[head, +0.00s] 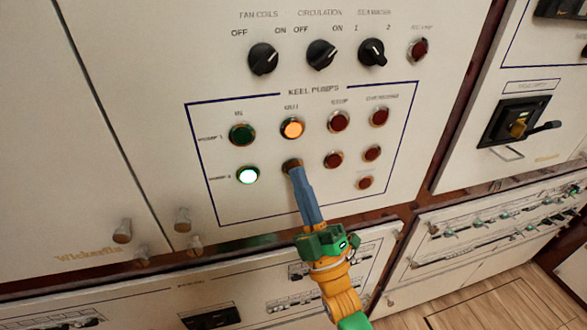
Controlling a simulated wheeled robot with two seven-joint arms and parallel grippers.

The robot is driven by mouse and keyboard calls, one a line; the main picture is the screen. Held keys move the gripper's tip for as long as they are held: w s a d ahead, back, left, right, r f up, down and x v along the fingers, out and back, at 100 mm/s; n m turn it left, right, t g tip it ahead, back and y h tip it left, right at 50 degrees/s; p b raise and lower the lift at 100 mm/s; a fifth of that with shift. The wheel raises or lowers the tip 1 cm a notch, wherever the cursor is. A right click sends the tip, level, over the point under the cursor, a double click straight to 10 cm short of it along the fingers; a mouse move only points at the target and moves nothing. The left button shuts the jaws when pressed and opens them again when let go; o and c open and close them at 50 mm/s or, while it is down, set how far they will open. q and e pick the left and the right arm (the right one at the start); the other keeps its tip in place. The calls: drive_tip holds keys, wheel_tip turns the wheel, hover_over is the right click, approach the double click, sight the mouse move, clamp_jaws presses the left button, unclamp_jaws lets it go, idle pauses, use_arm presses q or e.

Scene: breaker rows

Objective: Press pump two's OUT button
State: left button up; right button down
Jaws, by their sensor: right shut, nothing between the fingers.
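The KEEL PUMPS panel (240,207) is a blue-outlined box on a white cabinet front. In its lower row, pump two's OUT button (291,163) looks dark amber and unlit. My right gripper (297,174) is shut and empty, with its blue fingertips at this button, covering its lower part. I cannot tell whether they touch it. Pump two's IN button (248,176) glows bright whitish green to the left. Above, pump one's OUT button (292,128) is lit orange and its IN button (242,134) is dark green. My left gripper is not in view.
Red buttons sit close to the right, including the lower STOP-column button (333,160) and another red one (372,153). Black rotary knobs (321,54) stick out above. A breaker with a handle (515,122) is at the right. Small knobs (122,231) protrude at lower left.

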drive_tip(key=shift+w, duration=0.15)
idle(0.5)
drive_tip(key=shift+s+d+p, duration=0.2)
drive_tip(key=shift+s+p, duration=0.2)
drive_tip(key=shift+s, duration=0.35)
drive_tip(key=shift+s, duration=0.1)
drive_tip(key=s+p, duration=0.1)
drive_tip(key=s+d+p, duration=0.1)
drive_tip(key=s, duration=0.2)
drive_tip(key=shift+s+d+p, duration=0.25)
drive_tip(key=shift+s+p, duration=0.05)
drive_tip(key=shift+p, duration=0.1)
